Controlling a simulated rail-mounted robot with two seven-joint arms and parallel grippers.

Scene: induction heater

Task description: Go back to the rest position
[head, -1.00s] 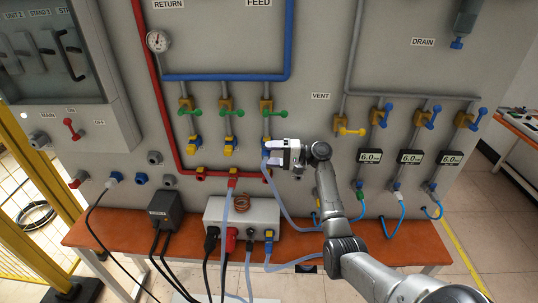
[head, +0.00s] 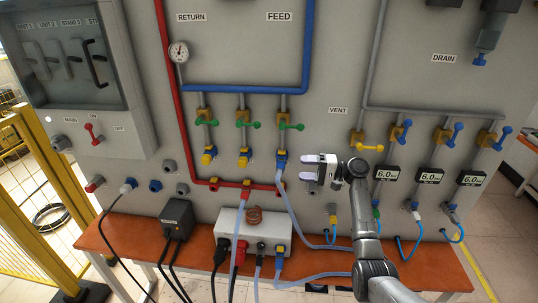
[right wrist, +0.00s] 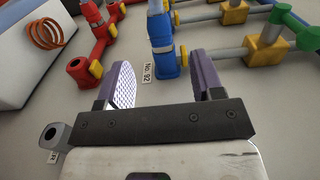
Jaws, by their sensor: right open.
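My right gripper (head: 308,168) is open and empty in front of the grey panel, its fingers pointing left. It is just right of a blue fitting (head: 281,157), from which a clear hose (head: 288,200) hangs in the head view. The right wrist view shows the open fingers (right wrist: 163,80) with nothing held between them. A blue fitting (right wrist: 165,57) lies beyond and between the fingertips there, beside a small "No. 92" label (right wrist: 147,72). My left gripper is not in view.
Red fittings (head: 246,186), yellow valves with green handles (head: 284,126) and a yellow-handled vent valve (head: 368,147) stick out near the gripper. Below, an orange-brown bench (head: 105,237) holds a white box with a copper coil (head: 254,214), a black box (head: 177,216) and cables.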

